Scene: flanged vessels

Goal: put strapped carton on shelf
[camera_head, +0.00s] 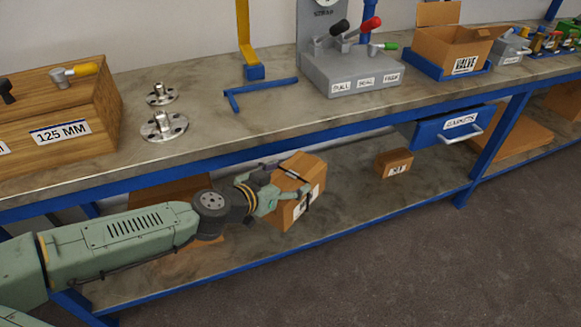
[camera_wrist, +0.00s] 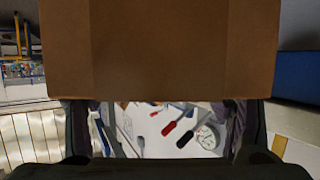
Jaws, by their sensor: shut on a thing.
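The strapped carton (camera_head: 304,180) is a brown box with dark strap and a white label, at the middle of the head view. My gripper (camera_head: 279,190) reaches it from the left and is shut on it, with a finger across the near face. The carton is tilted in the head view. The lower shelf (camera_head: 350,203) of the bench lies below and behind it; I cannot tell whether the carton touches it. In the wrist view the carton (camera_wrist: 160,50) fills the upper middle, with my fingers at both sides below it.
A small labelled box (camera_head: 393,163) sits on the shelf to the right. A blue drawer (camera_head: 447,127) hangs under the benchtop (camera_head: 215,120), which is close above the carton. Brown cartons lie behind my arm. Shelf between the carton and the small box is clear.

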